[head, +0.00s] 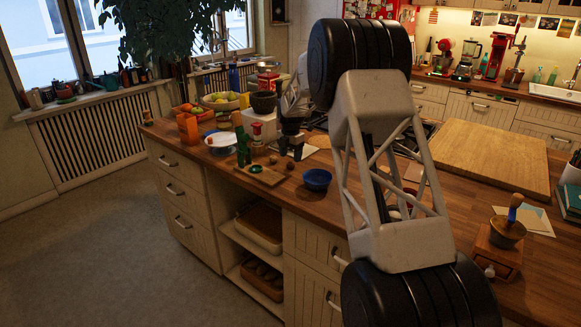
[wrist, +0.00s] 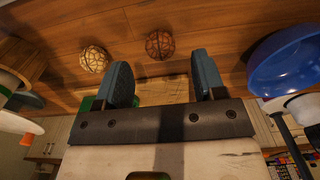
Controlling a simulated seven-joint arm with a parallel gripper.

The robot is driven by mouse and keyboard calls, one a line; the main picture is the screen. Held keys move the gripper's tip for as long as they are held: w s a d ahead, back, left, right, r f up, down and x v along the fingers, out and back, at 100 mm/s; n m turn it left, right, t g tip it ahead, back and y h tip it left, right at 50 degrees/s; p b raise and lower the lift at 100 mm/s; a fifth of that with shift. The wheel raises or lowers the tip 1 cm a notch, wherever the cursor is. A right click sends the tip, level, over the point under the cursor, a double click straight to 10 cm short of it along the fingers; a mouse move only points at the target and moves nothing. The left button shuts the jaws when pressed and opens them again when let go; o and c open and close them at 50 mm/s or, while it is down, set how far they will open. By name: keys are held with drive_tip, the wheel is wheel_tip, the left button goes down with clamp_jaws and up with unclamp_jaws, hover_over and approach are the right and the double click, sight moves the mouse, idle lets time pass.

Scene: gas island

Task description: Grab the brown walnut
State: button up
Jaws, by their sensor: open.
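In the wrist view a brown walnut (wrist: 160,45) lies on the wooden counter, just beyond the gap between my fingertips. A paler, tan walnut (wrist: 94,60) lies to its left, past the left finger. My gripper (wrist: 160,62) is open, with nothing between its two blue-grey fingers. In the head view my gripper (head: 291,146) hangs over the counter near the blue bowl. Small round nuts (head: 290,165) show below it there, too small to tell which is the brown one.
A blue bowl (head: 317,180) stands right of the nuts and also shows in the wrist view (wrist: 285,62). A small wooden board (head: 268,178) with a green object (head: 243,150) is to the left. A large cutting board (head: 490,155) lies at the right.

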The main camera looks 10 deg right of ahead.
sight(291, 164)
drive_tip(key=shift+f, duration=2.05)
drive_tip(key=shift+c, duration=0.4)
drive_tip(key=c, duration=0.9)
drive_tip(key=shift+r, duration=0.15)
wheel_tip(291, 164, up, 10)
